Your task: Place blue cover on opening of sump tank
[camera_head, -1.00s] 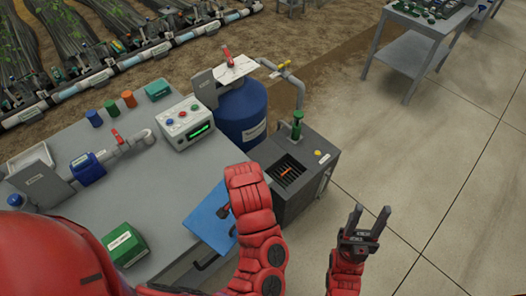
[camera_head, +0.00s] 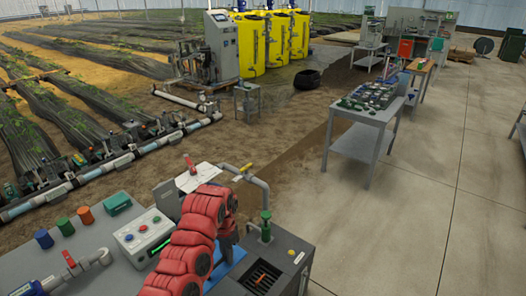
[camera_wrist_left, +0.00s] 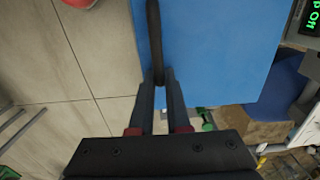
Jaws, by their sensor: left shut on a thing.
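The blue cover (camera_wrist_left: 225,45) fills the upper right of the left wrist view, with its dark handle (camera_wrist_left: 153,35) along one side. My left gripper (camera_wrist_left: 159,78) is shut on that handle. In the head view a strip of the blue cover (camera_head: 229,264) shows beside my red left arm, which hides the rest of it and most of the gripper. The sump tank (camera_head: 296,254) is the dark grey box at the bottom, right of the cover. Its slatted opening (camera_head: 262,277) is uncovered in the visible part. My right gripper is out of view.
A green-topped valve (camera_head: 266,226) and a grey pipe (camera_head: 258,184) rise at the sump tank's back. A control box (camera_head: 143,236) with buttons stands on the grey table at left. Open floor (camera_head: 400,230) lies to the right.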

